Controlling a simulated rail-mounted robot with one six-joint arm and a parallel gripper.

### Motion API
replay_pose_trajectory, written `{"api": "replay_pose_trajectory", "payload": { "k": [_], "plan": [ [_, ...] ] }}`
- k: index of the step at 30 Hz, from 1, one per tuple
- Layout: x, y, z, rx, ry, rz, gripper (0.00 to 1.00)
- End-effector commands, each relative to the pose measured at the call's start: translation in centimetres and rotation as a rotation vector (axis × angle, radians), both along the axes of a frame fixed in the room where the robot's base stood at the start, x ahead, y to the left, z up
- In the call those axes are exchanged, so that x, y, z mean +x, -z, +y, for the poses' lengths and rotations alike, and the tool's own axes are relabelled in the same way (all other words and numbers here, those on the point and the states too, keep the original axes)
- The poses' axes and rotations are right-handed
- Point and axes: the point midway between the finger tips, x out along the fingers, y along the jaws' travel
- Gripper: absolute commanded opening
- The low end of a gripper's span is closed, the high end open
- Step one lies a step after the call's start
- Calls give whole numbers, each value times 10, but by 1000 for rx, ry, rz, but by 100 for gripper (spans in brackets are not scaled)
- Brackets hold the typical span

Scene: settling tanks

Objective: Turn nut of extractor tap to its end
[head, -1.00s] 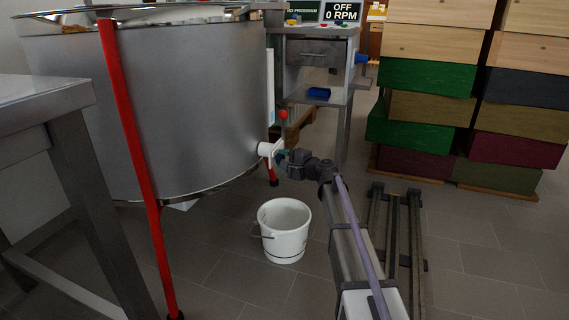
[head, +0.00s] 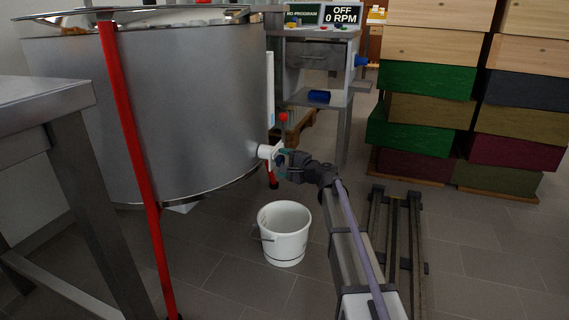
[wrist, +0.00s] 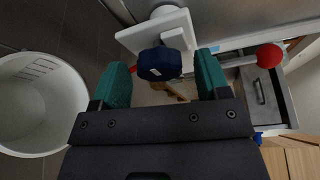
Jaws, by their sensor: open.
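The extractor (head: 150,110) is a large steel drum with red legs. Its white tap (head: 265,151) sticks out low on the right side, and it also shows at the top of the wrist view (wrist: 158,32). The dark blue nut (wrist: 160,64) sits on the tap in the wrist view. My gripper (wrist: 163,78) is open, with one teal finger on each side of the nut and visible gaps between. In the head view my gripper (head: 283,158) is at the tap and mostly hides the nut.
A white bucket (head: 285,232) stands on the floor below the tap. A red ball-ended lever (wrist: 268,56) lies right of the nut in the wrist view. A steel table (head: 45,105) is at left, stacked hive boxes (head: 425,108) at right, and a control cabinet (head: 316,62) behind.

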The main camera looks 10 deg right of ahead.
Motion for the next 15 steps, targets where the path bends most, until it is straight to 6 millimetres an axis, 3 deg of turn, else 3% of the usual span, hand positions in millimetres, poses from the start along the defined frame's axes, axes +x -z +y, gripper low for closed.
{"api": "replay_pose_trajectory", "payload": {
  "k": [8,15],
  "plan": [
    [-10,-1,-6,1,1,1,69],
    [-58,-7,-39,0,3,1,69]
  ]
}}
